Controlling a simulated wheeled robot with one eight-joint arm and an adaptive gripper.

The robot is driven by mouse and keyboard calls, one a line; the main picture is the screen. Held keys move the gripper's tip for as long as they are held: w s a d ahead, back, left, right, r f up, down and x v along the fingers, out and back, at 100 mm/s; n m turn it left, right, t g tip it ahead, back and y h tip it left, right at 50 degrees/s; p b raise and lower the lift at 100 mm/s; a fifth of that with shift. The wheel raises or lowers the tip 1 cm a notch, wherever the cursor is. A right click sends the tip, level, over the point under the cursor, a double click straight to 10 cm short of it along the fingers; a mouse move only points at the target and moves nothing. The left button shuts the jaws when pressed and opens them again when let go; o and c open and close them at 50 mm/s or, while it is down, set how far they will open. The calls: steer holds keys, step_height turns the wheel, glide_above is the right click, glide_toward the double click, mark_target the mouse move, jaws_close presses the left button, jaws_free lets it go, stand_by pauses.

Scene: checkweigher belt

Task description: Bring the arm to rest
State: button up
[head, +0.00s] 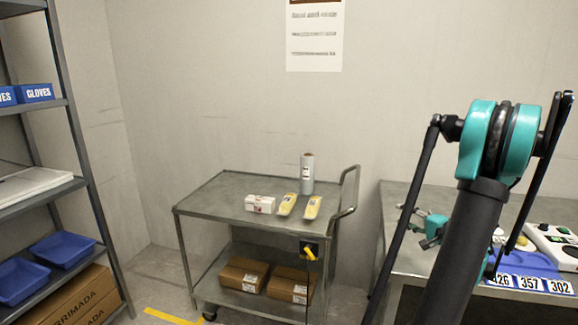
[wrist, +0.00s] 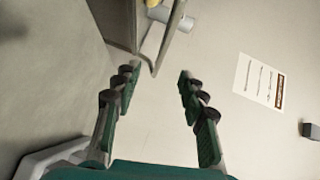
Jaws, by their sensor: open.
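My arm rises in the right of the head view, with a teal joint at its top. My gripper (wrist: 158,80) is open in the wrist view, its two green-padded fingers well apart with only bare wall between them. Part of my gripper (head: 428,226) also shows in the head view, in front of the steel table (head: 415,262) at the right and partly hidden by my arm. Nothing is held.
A steel cart (head: 205,196) stands against the wall, carrying a roll (head: 307,172), a white box (head: 259,204) and two yellow packs (head: 287,205). Cartons (head: 243,274) lie below. A shelf rack (head: 75,150) stands left. Number cards (head: 528,282) lie on the table.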

steer(key=s+a+f+n+g+h, duration=0.1)
steer(key=s+a+f+n+g, duration=0.25)
steer(key=s+a, duration=0.45)
steer(key=s+a+f+n+g+h, duration=0.1)
steer(key=s+a+f+n+g, duration=0.2)
steer(key=a, duration=0.8)
steer(key=s+a+f+n+g+h, duration=0.1)
steer(key=s+f+n+g+h, duration=0.1)
steer(key=s, duration=0.6)
steer(key=s+a+f+n+g+h, duration=0.1)
steer(key=s+f+n+h, duration=0.1)
steer(key=s, duration=0.7)
steer(key=shift+f+g+h, duration=0.35)
steer(key=shift+f+h, duration=0.2)
steer(key=shift+h, duration=0.25)
steer(key=shift+c, duration=0.4)
